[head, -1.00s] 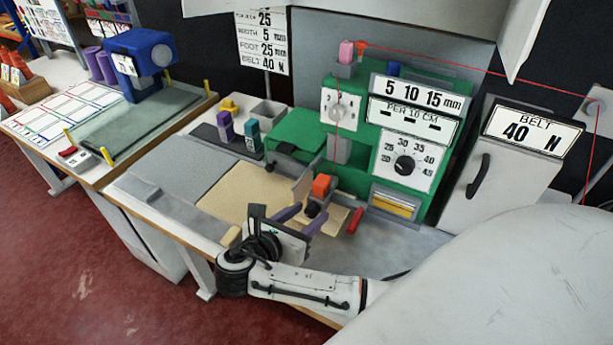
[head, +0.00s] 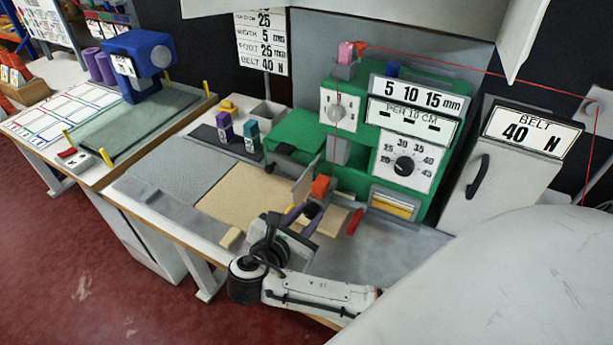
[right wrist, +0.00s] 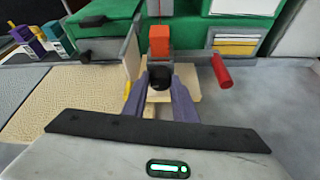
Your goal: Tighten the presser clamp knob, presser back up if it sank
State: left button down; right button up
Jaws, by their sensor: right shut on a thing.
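The black clamp knob (right wrist: 160,78) sits below the orange block (right wrist: 159,40) at the front of the green sewing machine (head: 407,165). My right gripper (right wrist: 159,84) has its purple fingers on either side of the knob and is shut on it. In the head view my right gripper (head: 311,213) reaches the knob from the front, and its fingers hide most of it. The orange block (head: 320,187) stands just above the fingertips. The presser's height is hard to judge from here. My left gripper is not in view.
A red handle (head: 355,221) lies just right of my fingers. A grey upright plate (head: 302,186) stands to their left. The beige sheet (head: 240,196) lies left of the machine. A white belt box (head: 505,165) stands at the right.

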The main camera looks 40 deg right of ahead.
jog(key=o, duration=1)
jog(key=shift+o, duration=0.2)
jog(key=v, duration=1)
jog(key=shift+a, duration=0.15)
jog(key=shift+s, duration=0.1)
